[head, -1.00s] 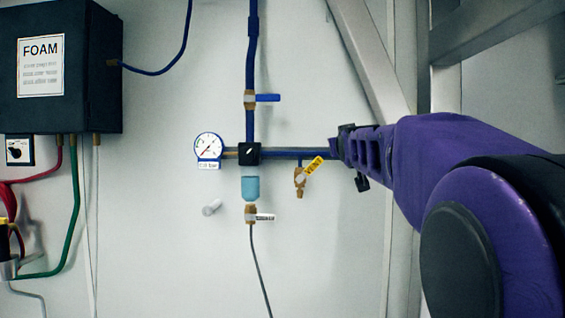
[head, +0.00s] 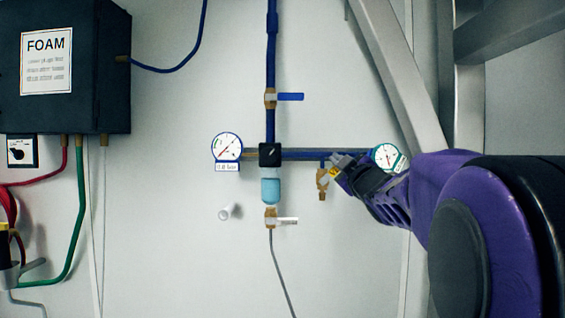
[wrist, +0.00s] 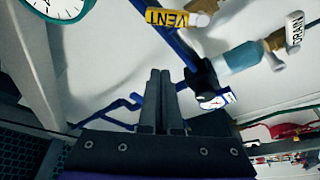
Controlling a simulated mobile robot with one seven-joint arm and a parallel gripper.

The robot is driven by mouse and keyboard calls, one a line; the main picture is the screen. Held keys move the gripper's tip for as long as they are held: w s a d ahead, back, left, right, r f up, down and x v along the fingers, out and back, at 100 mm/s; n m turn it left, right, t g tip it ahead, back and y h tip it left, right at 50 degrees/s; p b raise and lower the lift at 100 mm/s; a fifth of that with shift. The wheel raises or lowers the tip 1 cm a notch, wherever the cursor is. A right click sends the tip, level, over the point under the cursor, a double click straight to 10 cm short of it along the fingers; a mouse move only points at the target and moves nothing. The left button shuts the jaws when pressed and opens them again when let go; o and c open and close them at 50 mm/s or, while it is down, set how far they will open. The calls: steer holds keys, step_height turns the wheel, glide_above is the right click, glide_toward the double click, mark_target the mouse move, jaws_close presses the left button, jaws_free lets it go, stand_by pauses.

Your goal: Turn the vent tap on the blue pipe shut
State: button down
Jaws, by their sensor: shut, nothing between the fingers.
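The vent tap (head: 322,184) has a brass body and hangs under the horizontal blue pipe (head: 300,155) on the white wall. Its yellow handle is mostly hidden behind my gripper in the head view. In the wrist view the yellow handle marked VENT (wrist: 168,18) shows near the top, apart from the fingers. My gripper (head: 338,163) is just right of the tap, its fingers pointing left. In the wrist view my gripper (wrist: 160,72) has its two dark fingers together with nothing between them. I cannot tell whether it touches the handle in the head view.
A gauge (head: 227,147) is at the pipe's left end and another gauge (head: 388,157) is behind my wrist. A blue-handled tap (head: 290,97) is above. A pale blue bowl (head: 271,189) and the drain tap (head: 285,221) are left. A metal frame (head: 400,70) stands right.

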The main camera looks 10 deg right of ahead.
step_height(320, 180, up, 2)
steer(key=p, duration=0.1)
glide_above(333, 172)
steer(key=a, duration=0.3)
steer(key=shift+s+d+f, duration=0.5)
steer(key=shift+d+f, duration=0.25)
steer(key=shift+s+d+f, duration=0.5)
steer(key=shift+d+f, duration=0.25)
